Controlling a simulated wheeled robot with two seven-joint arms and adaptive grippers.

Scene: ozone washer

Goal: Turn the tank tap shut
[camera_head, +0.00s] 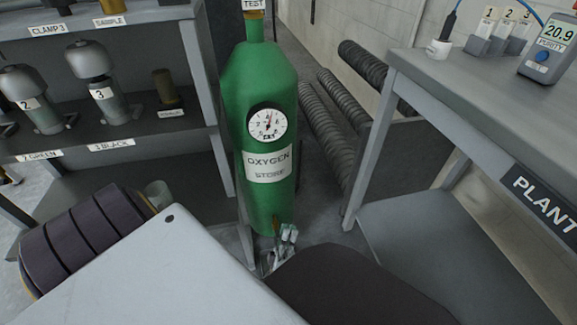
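The green oxygen tank (240,90) stands upright in the middle, with a round dial and an "OXYGEN STORE" label on its front. A small brownish fitting (277,224) shows low on the tank's front; it may be the tap, but it is too small and too covered to tell its position. My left gripper (280,244) is at the foot of the tank, close beside this fitting. I cannot tell whether it touches the fitting or how far its fingers are apart. My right gripper is not in view.
A grey shelf rack (180,142) with numbered canisters stands left of the tank. A grey bench (475,95) with a meter reading 20.9 stands at the right. Ribbed dark cylinders (322,118) lie behind the tank. The narrow floor gap holds my gripper.

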